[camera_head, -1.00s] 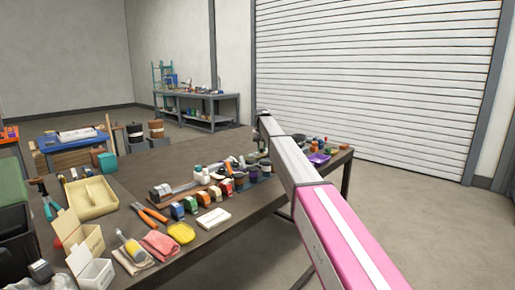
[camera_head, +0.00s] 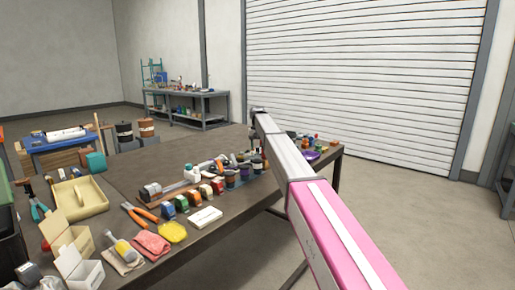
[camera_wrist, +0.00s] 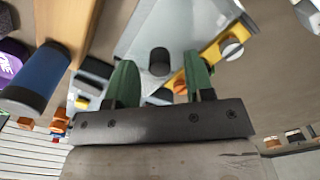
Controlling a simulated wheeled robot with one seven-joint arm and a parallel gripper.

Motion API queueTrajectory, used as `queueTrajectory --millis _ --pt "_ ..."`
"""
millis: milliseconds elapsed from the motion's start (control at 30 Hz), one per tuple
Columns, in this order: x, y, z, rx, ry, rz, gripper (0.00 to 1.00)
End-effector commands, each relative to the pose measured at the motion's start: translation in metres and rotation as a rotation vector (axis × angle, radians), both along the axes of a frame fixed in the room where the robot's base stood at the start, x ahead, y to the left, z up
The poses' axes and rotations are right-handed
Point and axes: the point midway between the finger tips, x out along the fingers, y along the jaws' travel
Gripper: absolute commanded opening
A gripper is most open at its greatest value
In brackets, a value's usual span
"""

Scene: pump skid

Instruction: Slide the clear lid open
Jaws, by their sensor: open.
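In the wrist view a pale, see-through grey-blue panel (camera_wrist: 146,38), which looks like the clear lid, lies beyond my fingers. A short black knob (camera_wrist: 159,62) stands in front of the gap between them. My gripper (camera_wrist: 160,80) has two green fingers, held apart with nothing clearly between them. I cannot tell whether either finger touches the knob or panel. In the head view my arm reaches over the far right part of the bench, and its end (camera_head: 257,111) is small. The lid cannot be made out there.
The dark workbench (camera_head: 110,181) carries several jars, blocks and tools left of my arm. In the wrist view a blue cylinder (camera_wrist: 38,75) and a wooden strip (camera_wrist: 91,28) lie left. A yellow strip with a grey knob (camera_wrist: 230,48) is right. Open floor (camera_head: 420,225) lies right of the bench.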

Motion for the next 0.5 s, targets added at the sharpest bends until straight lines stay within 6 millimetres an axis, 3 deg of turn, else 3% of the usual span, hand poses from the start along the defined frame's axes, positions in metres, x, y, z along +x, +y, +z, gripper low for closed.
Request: queueTrajectory --millis 267,500 --pt "0.001 0.000 0.038 0.000 -0.002 0.000 0.48" --pt "0.001 0.000 0.083 0.000 -0.002 0.000 0.48"
